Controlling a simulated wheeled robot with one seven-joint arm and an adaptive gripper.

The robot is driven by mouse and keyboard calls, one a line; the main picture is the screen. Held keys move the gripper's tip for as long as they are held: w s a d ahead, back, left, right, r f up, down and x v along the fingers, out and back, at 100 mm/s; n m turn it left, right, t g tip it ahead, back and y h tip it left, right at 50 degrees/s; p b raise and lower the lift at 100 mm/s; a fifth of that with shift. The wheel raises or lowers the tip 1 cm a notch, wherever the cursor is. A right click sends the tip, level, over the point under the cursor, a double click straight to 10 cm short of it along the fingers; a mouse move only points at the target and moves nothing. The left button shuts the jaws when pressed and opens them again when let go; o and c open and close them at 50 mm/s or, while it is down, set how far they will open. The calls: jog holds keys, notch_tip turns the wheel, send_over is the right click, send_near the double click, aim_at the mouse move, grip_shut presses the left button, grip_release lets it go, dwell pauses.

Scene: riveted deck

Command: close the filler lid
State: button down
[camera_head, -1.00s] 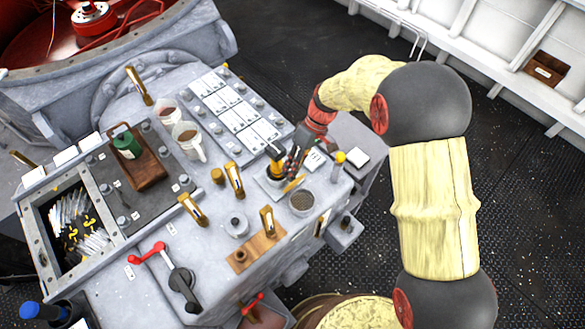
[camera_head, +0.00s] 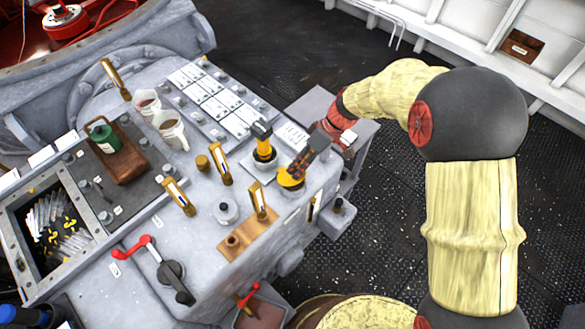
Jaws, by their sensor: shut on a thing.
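My gripper (camera_head: 291,178) is at the right front part of the grey console top (camera_head: 205,235). It sits over the spot of the round filler opening and covers nearly all of it. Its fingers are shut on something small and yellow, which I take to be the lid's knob. The lid itself is hidden under the fingers, so I cannot tell its angle. A yellow and black upright tool (camera_head: 262,138) stands in a grey round holder just left of and behind my gripper, apart from it.
Brass upright fittings (camera_head: 220,165) and a small grey pot (camera_head: 226,210) stand left of my gripper. The deck to the right is clear.

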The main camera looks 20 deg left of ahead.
jog(key=d+f+b, duration=0.1)
jog(key=s+d+f+b, duration=0.1)
jog(key=f+b, duration=0.1)
jog(key=shift+s, duration=0.2)
jog(key=shift+s+d+f+y+b, duration=0.15)
jog(key=shift+d+f+y+b, duration=0.15)
jog(key=shift+f+y+b, duration=0.5)
jog(key=shift+r, duration=0.2)
jog(key=c, duration=2.1)
grip_release()
jog(key=shift+s, duration=0.1)
jog(key=shift+o, duration=0.7)
jog(key=shift+d+r, duration=0.15)
jog(key=shift+d, duration=0.05)
jog(key=shift+o, duration=1.2)
jog(key=shift+w+a+r+t, duration=0.1)
jog(key=shift+w+a+t, duration=0.1)
jog(key=shift+t, duration=0.1)
jog(key=shift+r, duration=0.1)
